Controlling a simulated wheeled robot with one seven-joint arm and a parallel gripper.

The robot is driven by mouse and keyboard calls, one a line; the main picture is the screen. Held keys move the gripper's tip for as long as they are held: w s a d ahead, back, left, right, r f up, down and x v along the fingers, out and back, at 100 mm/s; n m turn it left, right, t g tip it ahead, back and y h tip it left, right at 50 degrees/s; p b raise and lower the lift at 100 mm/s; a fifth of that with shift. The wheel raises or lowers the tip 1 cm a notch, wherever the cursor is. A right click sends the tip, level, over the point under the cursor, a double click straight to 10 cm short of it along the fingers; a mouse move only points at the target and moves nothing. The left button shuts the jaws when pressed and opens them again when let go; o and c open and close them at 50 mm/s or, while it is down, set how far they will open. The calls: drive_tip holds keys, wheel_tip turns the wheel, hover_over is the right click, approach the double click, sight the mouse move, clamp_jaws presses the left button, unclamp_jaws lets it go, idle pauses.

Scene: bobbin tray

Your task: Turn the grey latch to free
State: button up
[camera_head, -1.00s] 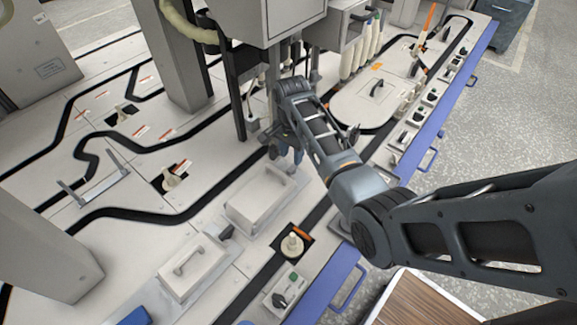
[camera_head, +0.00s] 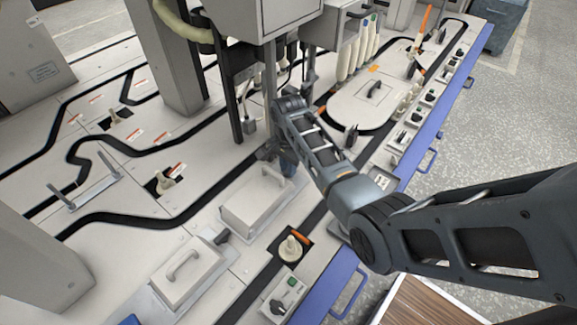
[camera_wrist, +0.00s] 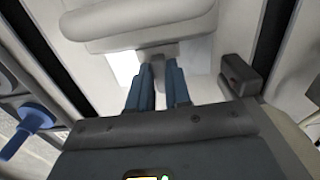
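My gripper (camera_head: 286,165) is beside the far right end of a pale lidded box (camera_head: 262,200) in the head view. In the wrist view my gripper (camera_wrist: 159,68) has its two dark blue fingers apart, with a narrow gap between them. A small grey tab (camera_wrist: 159,53), possibly the grey latch, shows at the box (camera_wrist: 145,15) edge just beyond the fingertips; I cannot tell whether they touch it. A dark grey block (camera_wrist: 240,74) with a red mark is to the right of the fingers. In the head view my arm partly hides this spot.
A dark post (camera_head: 237,105) and a grey machine housing (camera_head: 250,25) stand close behind my gripper. A second lidded box with a handle (camera_head: 185,268) is nearer the front left. A cream bobbin (camera_head: 291,247) and a switch box (camera_head: 283,297) are near the blue front edge.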

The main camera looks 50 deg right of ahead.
clamp_jaws()
drive_tip(key=shift+r+n+p, duration=0.1)
drive_tip(key=shift+n+p, duration=0.2)
drive_tip(key=shift+p, duration=0.2)
drive_tip(key=shift+s+r+n+p, duration=0.1)
drive_tip(key=shift+r+n+p, duration=0.05)
drive_tip(key=shift+n+p, duration=0.9)
drive_tip(key=n+p, duration=0.3)
drive_tip(key=n, duration=0.2)
drive_tip(key=shift+s+p, duration=0.1)
drive_tip(key=shift+p, duration=0.25)
drive_tip(key=n+p, duration=0.1)
drive_tip(key=n, duration=0.1)
drive_tip(key=n+p, duration=0.1)
drive_tip(key=n, duration=0.2)
drive_tip(key=shift+s+d+f+n, duration=0.1)
drive_tip(key=shift+d+f+n, duration=0.1)
drive_tip(key=shift+n, duration=0.15)
drive_tip(key=shift+d+n+p, duration=0.1)
drive_tip(key=shift+n+p, duration=0.25)
drive_tip(key=shift+n, duration=1.85)
